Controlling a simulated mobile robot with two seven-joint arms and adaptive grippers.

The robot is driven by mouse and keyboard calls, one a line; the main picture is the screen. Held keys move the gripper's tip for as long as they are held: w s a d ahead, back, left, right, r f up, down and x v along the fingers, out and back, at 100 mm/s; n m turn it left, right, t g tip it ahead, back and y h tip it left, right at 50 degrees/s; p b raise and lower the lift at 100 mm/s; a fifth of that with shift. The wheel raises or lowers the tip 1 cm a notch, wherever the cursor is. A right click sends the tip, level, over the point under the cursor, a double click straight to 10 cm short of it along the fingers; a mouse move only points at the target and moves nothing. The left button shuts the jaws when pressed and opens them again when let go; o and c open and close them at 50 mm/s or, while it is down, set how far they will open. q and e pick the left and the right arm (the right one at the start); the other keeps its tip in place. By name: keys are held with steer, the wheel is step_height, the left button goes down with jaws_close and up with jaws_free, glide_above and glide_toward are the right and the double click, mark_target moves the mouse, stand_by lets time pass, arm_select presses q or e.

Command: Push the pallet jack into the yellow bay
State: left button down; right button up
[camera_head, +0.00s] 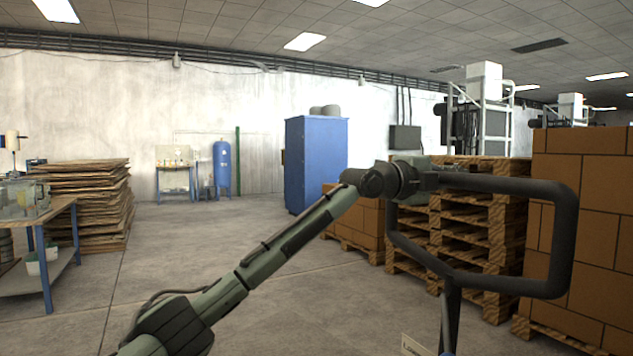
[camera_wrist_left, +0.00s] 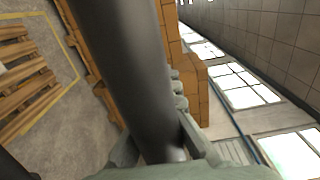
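The pallet jack shows only by its dark loop handle (camera_head: 562,240) and the shaft below it, at the right of the head view. Its body and forks are out of view. My left gripper (camera_head: 425,174) is at the upper left corner of the handle. In the left wrist view, the dark handle bar (camera_wrist_left: 125,65) runs between the fingers of my left gripper (camera_wrist_left: 165,150), which is closed around it. A yellow floor outline (camera_wrist_left: 74,76) shows at the left of that view, around a wooden pallet (camera_wrist_left: 28,88). My right gripper is not in view.
Stacked wooden pallets (camera_head: 490,215) and brown cartons (camera_head: 580,190) stand on the right, behind and beside the handle. A blue cabinet (camera_head: 316,165) stands ahead. A workbench (camera_head: 60,215) and a stack of boards (camera_head: 95,195) are on the left. The middle floor (camera_head: 200,240) is clear.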

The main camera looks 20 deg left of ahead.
arm_select(q)
steer(key=shift+w+d, duration=0.2)
steer(key=shift+w, duration=0.05)
steer(key=x, duration=0.9)
stand_by(0.4)
